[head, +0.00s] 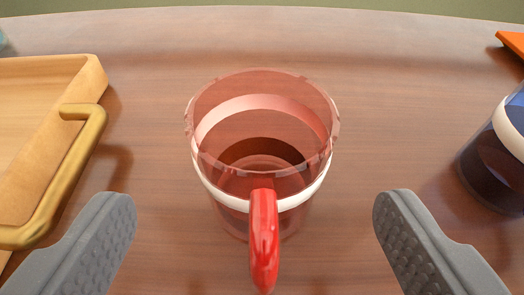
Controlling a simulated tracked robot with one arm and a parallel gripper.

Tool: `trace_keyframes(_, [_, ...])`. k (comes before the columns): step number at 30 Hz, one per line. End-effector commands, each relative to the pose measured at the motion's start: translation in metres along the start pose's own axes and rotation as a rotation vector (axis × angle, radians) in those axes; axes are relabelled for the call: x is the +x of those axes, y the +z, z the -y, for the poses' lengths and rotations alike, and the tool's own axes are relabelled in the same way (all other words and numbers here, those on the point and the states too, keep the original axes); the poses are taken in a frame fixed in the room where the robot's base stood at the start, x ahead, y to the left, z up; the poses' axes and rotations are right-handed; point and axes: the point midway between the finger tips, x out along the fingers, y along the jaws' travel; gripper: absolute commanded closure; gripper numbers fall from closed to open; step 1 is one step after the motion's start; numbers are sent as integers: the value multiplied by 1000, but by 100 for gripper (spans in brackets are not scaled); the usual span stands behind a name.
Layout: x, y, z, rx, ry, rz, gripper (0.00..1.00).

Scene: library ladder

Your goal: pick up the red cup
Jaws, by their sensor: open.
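The red cup (262,160) stands upright on the wooden table, in the middle of the head view. It is see-through red with a white band around it, and it looks empty. Its solid red handle (264,235) points toward me. My gripper (256,232) is open, with one grey finger at the lower left and one at the lower right. The cup's handle lies between the fingers, and neither finger touches the cup.
A wooden tray (85,85) with a brass handle (75,175) is at the left. A dark blue cup (490,165) with a white band stands at the right edge. An orange object (513,42) is at the far right. The tabletop (300,40) behind the red cup is clear.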

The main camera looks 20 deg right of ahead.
Motion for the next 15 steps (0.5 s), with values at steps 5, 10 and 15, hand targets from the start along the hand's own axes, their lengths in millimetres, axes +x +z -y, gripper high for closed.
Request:
trace_keyframes(5, [13,-2,-1,0,0,-1,19])
trace_keyframes(10, [34,-6,-3,0,-1,-1,19])
trace_keyframes(15, [49,-6,-2,-1,-2,1,19])
